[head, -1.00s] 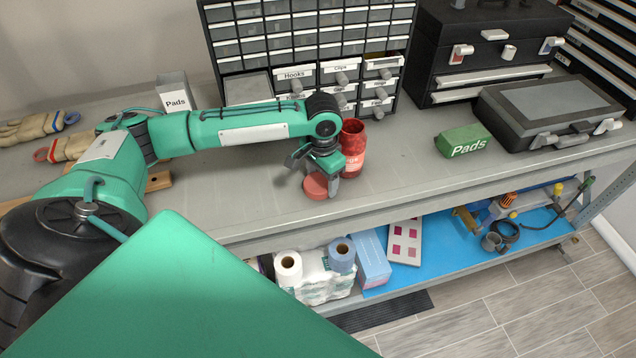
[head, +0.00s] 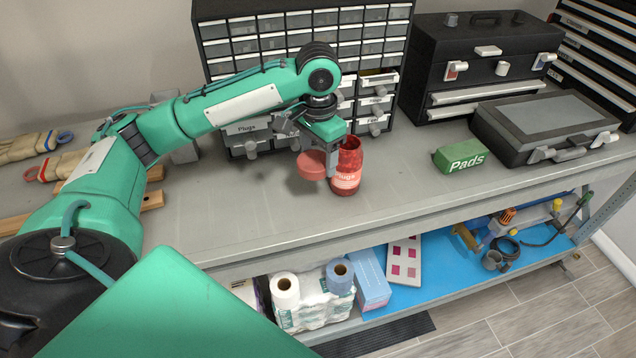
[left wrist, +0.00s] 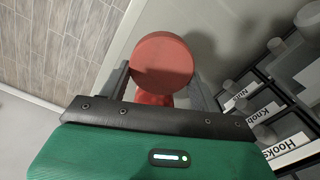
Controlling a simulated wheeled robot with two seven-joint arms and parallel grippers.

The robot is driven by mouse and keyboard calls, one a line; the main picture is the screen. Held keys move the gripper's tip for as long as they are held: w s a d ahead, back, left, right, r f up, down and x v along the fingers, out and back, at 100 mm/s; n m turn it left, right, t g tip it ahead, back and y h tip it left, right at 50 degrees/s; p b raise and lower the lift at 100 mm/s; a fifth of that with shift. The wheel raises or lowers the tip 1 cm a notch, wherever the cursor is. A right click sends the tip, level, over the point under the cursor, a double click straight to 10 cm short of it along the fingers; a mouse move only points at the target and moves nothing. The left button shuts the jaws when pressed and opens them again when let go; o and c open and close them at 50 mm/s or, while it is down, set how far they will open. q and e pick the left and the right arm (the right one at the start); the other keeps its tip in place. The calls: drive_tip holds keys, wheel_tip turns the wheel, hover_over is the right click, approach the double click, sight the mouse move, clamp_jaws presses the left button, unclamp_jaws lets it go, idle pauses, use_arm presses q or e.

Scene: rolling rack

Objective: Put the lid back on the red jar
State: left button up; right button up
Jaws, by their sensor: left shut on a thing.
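My left gripper (head: 318,160) is shut on the round red lid (head: 311,165). It holds the lid above the bench, just left of the jar and about level with the jar's upper half in the head view. In the left wrist view the lid (left wrist: 162,62) sits between the fingers, with part of the red jar (left wrist: 153,99) showing behind it. My right gripper is not in view.
A drawer cabinet (head: 280,55) stands behind the jar. A green "Pads" box (head: 461,157), a dark case (head: 545,125) and a black toolbox (head: 487,70) are to the right. Gloves (head: 60,163) lie at left. The bench front (head: 250,215) is clear.

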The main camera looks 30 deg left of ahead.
sight(318, 158)
use_arm(q)
wheel_tip(318, 158, up, 7)
drive_tip(key=shift+r, duration=0.1)
idle(0.5)
drive_tip(key=s+d+f+n, duration=0.1)
drive_tip(key=s+d+f, duration=0.1)
drive_tip(key=f, duration=0.4)
drive_tip(key=s+d+f+n, duration=0.1)
drive_tip(key=s+d+f, duration=0.1)
drive_tip(key=d+f, duration=0.2)
drive_tip(key=s+d+f+n, duration=0.1)
drive_tip(key=s+d+f, duration=0.1)
drive_tip(key=d+f, duration=0.2)
drive_tip(key=shift+s+f, duration=0.2)
drive_tip(key=shift+f, duration=1.7)
